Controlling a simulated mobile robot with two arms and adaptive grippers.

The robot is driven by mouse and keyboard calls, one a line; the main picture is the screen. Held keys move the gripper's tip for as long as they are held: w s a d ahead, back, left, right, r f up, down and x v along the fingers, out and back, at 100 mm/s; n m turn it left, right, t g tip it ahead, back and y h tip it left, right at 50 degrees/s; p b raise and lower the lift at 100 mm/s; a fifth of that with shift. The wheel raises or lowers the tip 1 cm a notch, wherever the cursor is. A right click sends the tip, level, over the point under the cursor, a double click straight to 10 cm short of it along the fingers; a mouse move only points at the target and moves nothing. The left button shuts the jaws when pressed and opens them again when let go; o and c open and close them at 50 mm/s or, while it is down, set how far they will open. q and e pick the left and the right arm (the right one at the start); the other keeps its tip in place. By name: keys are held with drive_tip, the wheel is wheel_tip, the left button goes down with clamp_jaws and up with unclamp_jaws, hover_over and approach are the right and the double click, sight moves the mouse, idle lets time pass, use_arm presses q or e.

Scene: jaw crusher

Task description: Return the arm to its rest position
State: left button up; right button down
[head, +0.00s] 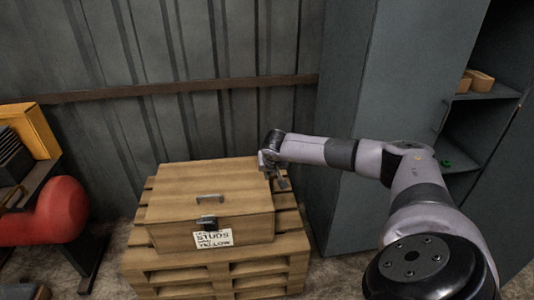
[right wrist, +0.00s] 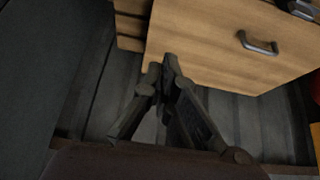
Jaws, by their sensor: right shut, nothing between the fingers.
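My right arm reaches in from the right in the head view. Its gripper (head: 282,184) is at the back right corner of a wooden box (head: 165,210). In the right wrist view the fingers of the right gripper (right wrist: 168,68) come together at the tips, with nothing between them. The box (right wrist: 205,50) shows behind the tips there; I cannot tell whether they touch it. The box lid is shut, with a metal handle (head: 209,198) on top and a latch at the front. My left gripper is not in view.
The box stands on a wooden pallet (head: 260,270) before a corrugated metal wall (head: 200,40). A grey cabinet (head: 345,100) with open shelves stands at the right, close to my arm. A red rounded object (head: 60,212) and a yellow case (head: 38,130) are at the left.

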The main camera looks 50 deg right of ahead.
drive_tip(key=s+a+f, duration=0.1)
drive_tip(key=s+f, duration=0.1)
drive_tip(key=s+a+f+b, duration=0.1)
drive_tip(key=a, duration=0.1)
drive_tip(key=shift+s+f, duration=0.35)
